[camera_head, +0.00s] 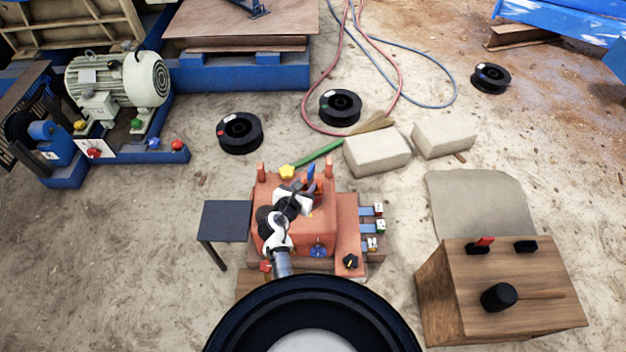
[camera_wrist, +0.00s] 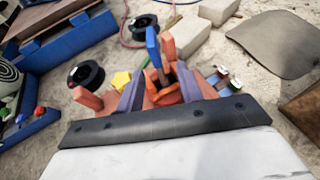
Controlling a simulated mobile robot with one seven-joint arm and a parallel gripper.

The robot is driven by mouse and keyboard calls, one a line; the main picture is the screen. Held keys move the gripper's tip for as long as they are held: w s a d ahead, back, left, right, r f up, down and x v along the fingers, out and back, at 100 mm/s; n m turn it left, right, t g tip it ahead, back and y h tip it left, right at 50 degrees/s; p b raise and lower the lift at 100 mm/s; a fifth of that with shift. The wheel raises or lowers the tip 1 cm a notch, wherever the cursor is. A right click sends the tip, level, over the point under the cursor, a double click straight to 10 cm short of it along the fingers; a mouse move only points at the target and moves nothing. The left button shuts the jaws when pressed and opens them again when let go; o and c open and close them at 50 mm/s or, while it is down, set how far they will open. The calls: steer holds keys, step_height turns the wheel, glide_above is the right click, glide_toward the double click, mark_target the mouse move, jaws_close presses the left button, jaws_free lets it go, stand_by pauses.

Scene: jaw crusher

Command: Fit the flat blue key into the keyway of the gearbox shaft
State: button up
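An upright flat blue piece (camera_head: 311,172), apparently the key, rises at the far side of the orange gearbox housing (camera_head: 342,205). In the wrist view the blue piece (camera_wrist: 153,47) stands tilted slightly, with orange-red parts right beside its lower end. My gripper (camera_head: 304,188) is over the housing, pointing away toward the blue piece. In the wrist view its two grey-purple fingers (camera_wrist: 160,88) are apart, with the blue piece seen in the gap and beyond. Touching cannot be told. The shaft and keyway cannot be made out behind my gripper.
Orange posts (camera_head: 261,172) stand at the housing's far corners. A dark side table (camera_head: 226,221) is left, and small blue-and-white parts (camera_head: 369,227) sit right. A green rod (camera_head: 318,157) with a yellow end lies behind.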

mark_target(313, 171)
steer(key=b+x, duration=0.1)
steer(key=x, duration=0.2)
steer(key=shift+w+d+f+b, duration=0.1)
steer(key=shift+w+f+b, duration=0.05)
steer(key=shift+w+b, duration=0.15)
steer(key=b+x, duration=0.4)
steer(key=shift+w, duration=0.3)
steer(key=shift+w+b, duration=0.3)
steer(key=shift+c, duration=0.5)
jaws_close()
